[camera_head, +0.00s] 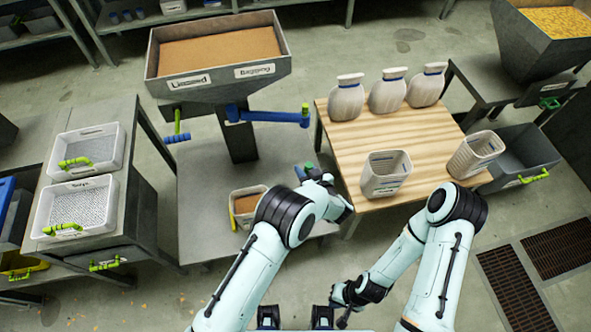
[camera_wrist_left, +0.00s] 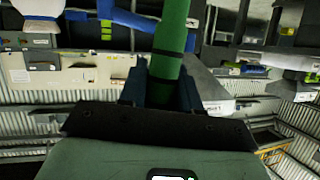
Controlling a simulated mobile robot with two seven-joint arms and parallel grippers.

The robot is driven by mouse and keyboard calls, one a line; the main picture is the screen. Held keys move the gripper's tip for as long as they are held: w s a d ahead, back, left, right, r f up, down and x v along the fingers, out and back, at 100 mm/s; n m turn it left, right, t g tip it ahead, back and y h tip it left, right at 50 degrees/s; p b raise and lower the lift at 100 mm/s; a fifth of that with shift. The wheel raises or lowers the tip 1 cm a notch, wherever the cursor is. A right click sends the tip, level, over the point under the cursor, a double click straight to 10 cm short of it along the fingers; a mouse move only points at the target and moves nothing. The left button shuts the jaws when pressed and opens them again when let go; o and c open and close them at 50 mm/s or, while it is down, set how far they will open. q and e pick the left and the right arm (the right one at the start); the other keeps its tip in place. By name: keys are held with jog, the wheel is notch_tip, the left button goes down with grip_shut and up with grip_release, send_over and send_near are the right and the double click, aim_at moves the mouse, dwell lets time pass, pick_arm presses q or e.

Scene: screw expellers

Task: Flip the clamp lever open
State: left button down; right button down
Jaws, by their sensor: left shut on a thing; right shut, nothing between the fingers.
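My left gripper (camera_head: 308,172) is shut on a green bar (camera_wrist_left: 172,45) with dark bands, which stands up between its blue fingertips in the left wrist view. Only a small green piece shows at the gripper in the head view; I cannot tell whether this bar is the clamp lever. A grey hopper (camera_head: 215,90) labelled "Linseed" and "Bagging" stands beyond the gripper. A blue crank arm (camera_head: 268,116) with a green end reaches right from its column. A thin green lever (camera_head: 177,122) with a blue grip is at its left. My right gripper (camera_head: 343,316) is shut and empty, low at the front.
A small bin (camera_head: 247,193) of brown meal stands left of my left gripper. A wooden table (camera_head: 350,130) holds three sacks (camera_head: 388,92) and two white bins (camera_head: 386,170). Two white trays (camera_head: 84,150) are on the left bench. Floor shows between the benches.

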pick_arm(q)
jog(key=shift+d+f, duration=0.1)
jog(key=shift+d, duration=0.1)
pick_arm(e)
jog(key=shift+r, duration=0.1)
pick_arm(q)
jog(key=shift+d, duration=0.1)
jog(key=c, duration=1)
grip_release()
jog(key=shift+o, duration=0.6)
jog(key=shift+w+d, duration=0.1)
jog(key=shift+w, duration=0.05)
pick_arm(e)
jog(key=shift+w, duration=0.1)
